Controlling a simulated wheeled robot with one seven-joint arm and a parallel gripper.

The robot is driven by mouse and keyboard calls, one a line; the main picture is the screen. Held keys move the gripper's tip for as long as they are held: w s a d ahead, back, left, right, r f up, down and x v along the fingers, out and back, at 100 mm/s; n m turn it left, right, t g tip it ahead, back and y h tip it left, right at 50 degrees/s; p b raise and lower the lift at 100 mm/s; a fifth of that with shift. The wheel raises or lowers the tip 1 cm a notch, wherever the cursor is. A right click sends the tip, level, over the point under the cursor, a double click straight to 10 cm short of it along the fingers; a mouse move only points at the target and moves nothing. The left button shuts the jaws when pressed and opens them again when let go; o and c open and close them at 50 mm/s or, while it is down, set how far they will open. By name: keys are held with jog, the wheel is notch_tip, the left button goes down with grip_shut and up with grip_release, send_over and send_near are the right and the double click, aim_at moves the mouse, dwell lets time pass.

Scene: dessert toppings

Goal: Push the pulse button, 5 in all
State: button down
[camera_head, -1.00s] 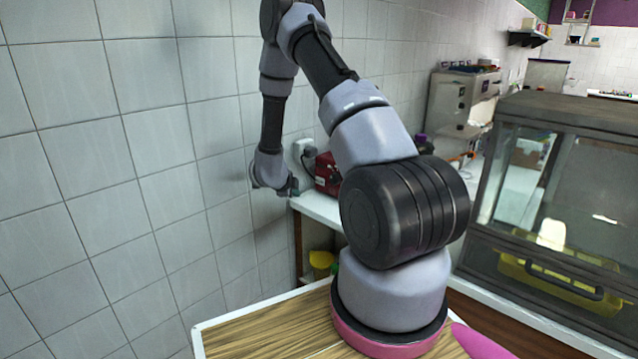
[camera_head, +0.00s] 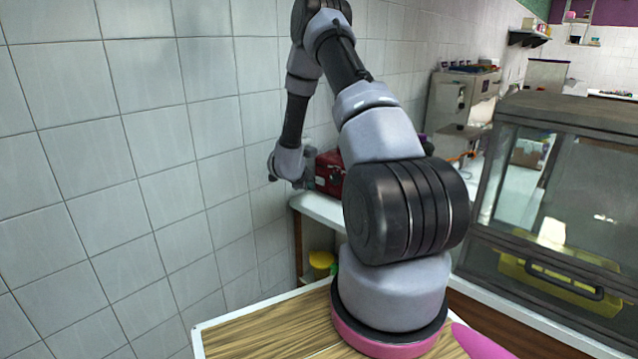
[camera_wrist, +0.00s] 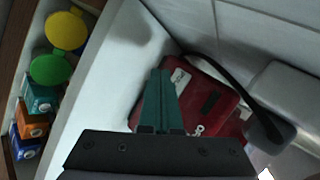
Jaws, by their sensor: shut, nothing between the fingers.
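A red appliance (camera_head: 329,174) stands on the white counter against the tiled wall, partly hidden by my arm in the head view. In the wrist view the red appliance (camera_wrist: 207,92) lies ahead and right of my fingers, with a pale label and a dark patch on its face. I cannot make out which mark is the pulse button. My gripper (camera_wrist: 158,75) is shut and empty, its green fingers together, overlapping the appliance's left edge in the picture. I cannot tell whether they touch it. In the head view my gripper (camera_head: 300,178) is beside the appliance's left side.
A white counter (camera_head: 319,208) lies beneath. Yellow (camera_wrist: 66,30) and green (camera_wrist: 50,69) round lids and several small cartons sit on a shelf at left. A glass display case (camera_head: 560,190) stands right.

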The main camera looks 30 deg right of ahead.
aim_at(319, 184)
jog(key=shift+w+d, duration=0.2)
jog(key=shift+d, duration=0.3)
jog(key=shift+w+d, duration=0.15)
jog(key=shift+d, duration=0.3)
jog(key=shift+d, duration=0.15)
dwell(1.3)
jog(key=shift+w+d, duration=0.15)
jog(key=shift+d, duration=0.1)
jog(key=shift+w+d, duration=0.15)
jog(key=shift+d, duration=0.3)
dwell(0.7)
jog(key=shift+a, duration=0.1)
jog(key=shift+s+a, duration=0.3)
jog(key=shift+a, duration=0.45)
jog(key=shift+s+a, duration=0.3)
jog(key=shift+a, duration=0.5)
jog(key=shift+s+a, duration=0.25)
jog(key=shift+a, duration=0.5)
jog(key=shift+s+a, duration=0.3)
jog(key=shift+a, duration=0.5)
dwell(0.8)
